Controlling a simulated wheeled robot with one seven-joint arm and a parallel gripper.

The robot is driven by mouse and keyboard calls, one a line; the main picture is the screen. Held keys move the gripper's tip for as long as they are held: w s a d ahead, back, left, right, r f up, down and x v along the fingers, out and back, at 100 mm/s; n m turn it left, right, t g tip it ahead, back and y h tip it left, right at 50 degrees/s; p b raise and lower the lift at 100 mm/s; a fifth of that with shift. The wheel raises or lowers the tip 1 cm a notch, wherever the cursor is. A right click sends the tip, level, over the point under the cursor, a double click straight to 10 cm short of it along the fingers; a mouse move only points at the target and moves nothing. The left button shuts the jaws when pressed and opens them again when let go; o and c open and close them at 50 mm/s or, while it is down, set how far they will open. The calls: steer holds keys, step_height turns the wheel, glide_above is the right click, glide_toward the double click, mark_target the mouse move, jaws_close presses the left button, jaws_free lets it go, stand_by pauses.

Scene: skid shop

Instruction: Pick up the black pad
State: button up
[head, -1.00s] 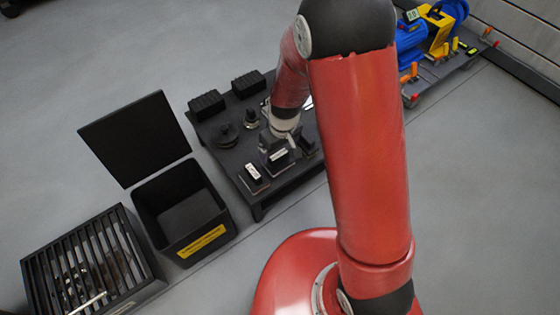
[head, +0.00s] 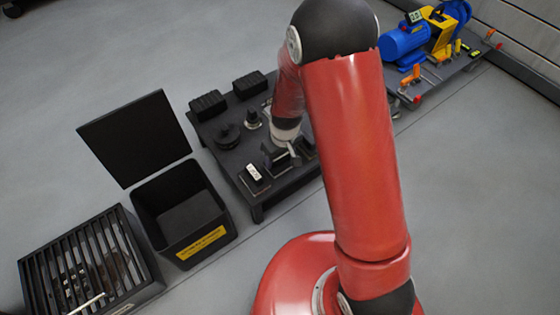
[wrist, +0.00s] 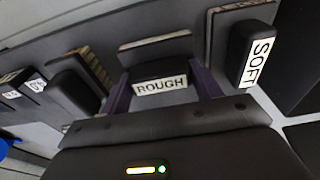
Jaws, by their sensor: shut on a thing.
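A black pad labelled ROUGH (wrist: 160,75) sits between the two fingers of my gripper (wrist: 162,92) in the wrist view; the gripper is shut on it. In the head view my gripper (head: 277,157) is low over the black table (head: 252,195), partly hidden by my arm. Another black block, labelled SOFT (wrist: 250,52), stands to the right in the wrist view and shows at the table's front in the head view (head: 254,174). I cannot tell whether the held pad touches the table.
A ribbed black block (head: 208,104), a second one (head: 249,85) and a round black part (head: 228,136) stand on the table. An open black bin (head: 183,215) with a yellow label and a slatted black box (head: 90,265) are at left. A blue machine (head: 404,46) is at upper right.

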step_height(320, 180, up, 20)
steer(key=p, duration=0.4)
stand_by(0.3)
